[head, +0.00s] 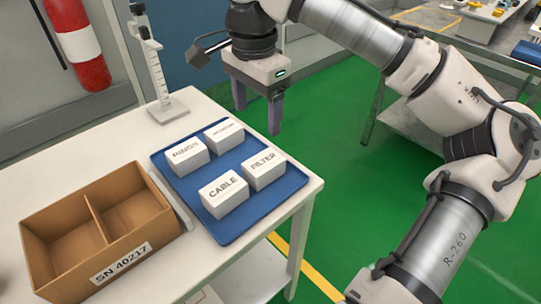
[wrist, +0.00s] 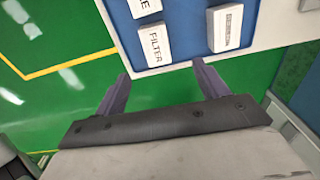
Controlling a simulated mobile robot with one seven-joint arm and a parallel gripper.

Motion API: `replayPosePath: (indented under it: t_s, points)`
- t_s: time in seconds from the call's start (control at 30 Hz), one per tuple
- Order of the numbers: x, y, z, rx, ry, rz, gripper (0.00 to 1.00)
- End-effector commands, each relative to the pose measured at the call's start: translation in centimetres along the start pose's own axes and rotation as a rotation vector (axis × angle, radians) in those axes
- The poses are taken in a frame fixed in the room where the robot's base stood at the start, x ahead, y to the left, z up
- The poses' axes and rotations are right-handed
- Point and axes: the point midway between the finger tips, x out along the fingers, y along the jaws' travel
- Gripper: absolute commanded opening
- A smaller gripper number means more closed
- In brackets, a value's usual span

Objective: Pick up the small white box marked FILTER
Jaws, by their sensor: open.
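The small white box marked FILTER (head: 263,170) sits on the blue tray (head: 235,228), at the tray's right side in the head view. It also shows in the wrist view (wrist: 155,45), ahead of the fingers and left of the middle. My gripper (head: 273,128) is open and empty, with its two purple fingers pointing down. It hangs beyond the far right edge of the table in the head view, apart from the box. The wrist view shows the fingers (wrist: 160,84) spread wide, with the green floor and table edge between them.
The white boxes CABLE (head: 224,194), one with partly readable lettering (head: 187,155) and one with small print (head: 224,135) share the tray. A divided brown carton (head: 152,205) labelled SN 40217 stands left of it. A height gauge (head: 160,80) stands at the table's back.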

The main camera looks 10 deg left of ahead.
Motion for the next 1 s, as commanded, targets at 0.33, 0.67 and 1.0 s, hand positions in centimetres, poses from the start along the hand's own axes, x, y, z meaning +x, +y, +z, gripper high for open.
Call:
replayPosePath:
  t_s: [0.33,0.67,1.0]
  points:
    - [5.4,0.8,0.0,0.011,-0.026,0.026,0.73]
    - [9.1,0.8,0.1,0.010,-0.024,0.022,0.73]
    - [13.5,0.9,-0.1,0.010,-0.024,0.023,0.73]
